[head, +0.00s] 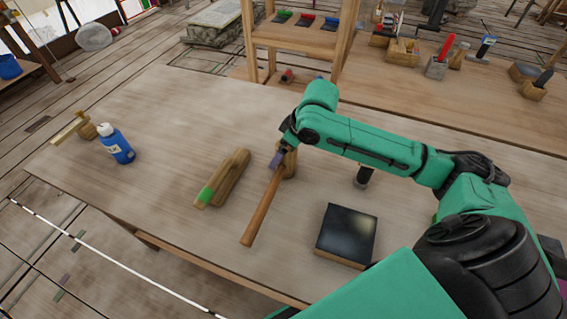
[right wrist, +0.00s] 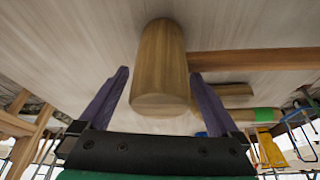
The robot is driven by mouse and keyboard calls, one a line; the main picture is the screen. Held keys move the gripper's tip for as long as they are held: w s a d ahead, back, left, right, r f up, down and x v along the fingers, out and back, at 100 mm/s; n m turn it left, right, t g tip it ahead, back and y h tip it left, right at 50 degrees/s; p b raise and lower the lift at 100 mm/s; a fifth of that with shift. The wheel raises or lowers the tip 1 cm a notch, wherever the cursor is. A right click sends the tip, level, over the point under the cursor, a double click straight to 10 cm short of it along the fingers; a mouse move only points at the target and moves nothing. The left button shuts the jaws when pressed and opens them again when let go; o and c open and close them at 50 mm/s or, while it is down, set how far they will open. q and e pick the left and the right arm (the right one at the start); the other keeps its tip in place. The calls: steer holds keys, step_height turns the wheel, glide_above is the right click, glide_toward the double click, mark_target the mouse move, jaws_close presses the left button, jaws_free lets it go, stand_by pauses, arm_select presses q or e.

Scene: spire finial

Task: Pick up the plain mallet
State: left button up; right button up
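The plain mallet lies on the wooden table, its bare handle (head: 262,210) slanting down-left from its head (head: 291,163) in the head view. In the right wrist view the unmarked cylindrical head (right wrist: 160,65) is large and central, with the handle (right wrist: 255,60) running off to the right. My right gripper (head: 279,157) is at the head. Its purple fingers (right wrist: 158,85) are spread, one on each side of the head, with gaps visible. How deep the head sits between them is unclear. My left gripper is not in view.
A green-banded wooden mallet (head: 222,180) lies left of the plain one. A blue bottle (head: 117,143) and a yellowish-marked wooden mallet (head: 75,128) are farther left. A black-topped block (head: 346,235) is at the right, with a dark upright item (head: 363,176) behind it.

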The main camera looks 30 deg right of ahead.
steer(key=c, duration=1)
steer(key=shift+r, duration=0.1)
steer(key=c, duration=0.4)
steer(key=shift+o, duration=0.2)
steer(key=shift+r, duration=0.1)
